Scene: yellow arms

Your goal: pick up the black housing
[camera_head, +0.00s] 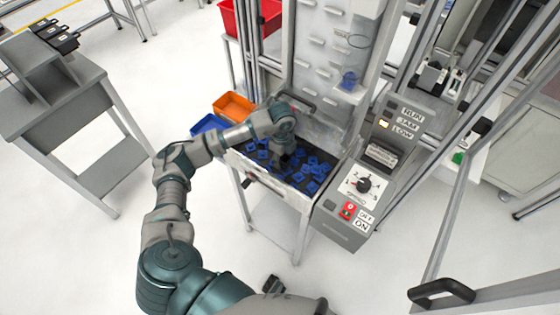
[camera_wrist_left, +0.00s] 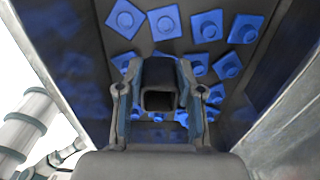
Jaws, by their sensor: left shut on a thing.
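The black housing (camera_wrist_left: 160,84) is a dark, square, hollow block with an open end. In the left wrist view it sits between the two fingers of my left gripper (camera_wrist_left: 160,100), which is shut on it. In the head view my left gripper (camera_head: 287,160) points down into the bin (camera_head: 268,189) of blue parts, and the housing is hard to make out there. Several blue square parts (camera_wrist_left: 165,21) with round knobs lie on the dark bin floor around and beyond the gripper. My right gripper is not clearly seen.
The bin's metal walls (camera_wrist_left: 65,75) stand close on both sides of the gripper. A control box (camera_head: 362,185) with a dial stands right of the bin. An orange bin (camera_head: 234,105) and a blue bin (camera_head: 208,124) are behind left. A grey table (camera_head: 55,90) stands far left.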

